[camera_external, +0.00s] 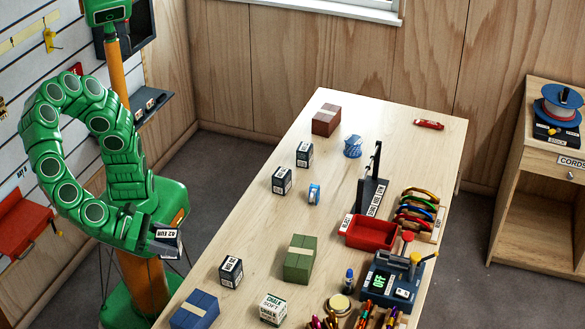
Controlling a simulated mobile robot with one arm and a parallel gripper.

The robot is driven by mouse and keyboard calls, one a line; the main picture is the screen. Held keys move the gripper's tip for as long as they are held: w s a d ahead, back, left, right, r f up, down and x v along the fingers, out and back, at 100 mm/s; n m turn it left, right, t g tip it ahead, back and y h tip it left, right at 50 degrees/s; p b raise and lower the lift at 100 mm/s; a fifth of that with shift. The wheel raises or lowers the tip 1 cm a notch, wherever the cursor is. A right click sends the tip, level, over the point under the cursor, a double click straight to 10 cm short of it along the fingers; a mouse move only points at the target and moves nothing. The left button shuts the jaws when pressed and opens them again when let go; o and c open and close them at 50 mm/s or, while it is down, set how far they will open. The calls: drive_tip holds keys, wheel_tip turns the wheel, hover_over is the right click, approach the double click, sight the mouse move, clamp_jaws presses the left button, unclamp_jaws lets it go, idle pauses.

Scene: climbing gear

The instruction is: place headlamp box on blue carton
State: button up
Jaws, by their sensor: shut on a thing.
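My gripper (150,238) is shut on a small dark box with a white price label, which I take to be the headlamp box (167,242). It is held in the air off the table's left edge. The blue carton (195,311) sits at the near left corner of the table, with a tape strip across its top and nothing on it. The held box is above and to the left of the carton in the picture, apart from it. The fingers are mostly hidden by the hand and the box.
Similar dark boxes stand on the table (258,222), one (231,271) near the blue carton. A green carton (300,258), a chalk box (272,309) and a brown carton (326,119) also stand there. A red tray (368,233) and a rack are at the right.

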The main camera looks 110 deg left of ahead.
drive_tip(key=w+d+f, duration=0.1)
drive_tip(key=w+f, duration=0.1)
drive_tip(key=w+d+f, duration=0.4)
drive_tip(key=w, duration=0.1)
drive_tip(key=shift+f, duration=0.35)
drive_tip(key=shift+w+d+f, duration=0.5)
drive_tip(key=shift+w+f, duration=0.05)
drive_tip(key=shift+f, duration=1.8)
drive_tip(key=shift+f, duration=0.15)
drive_tip(key=o, duration=1.1)
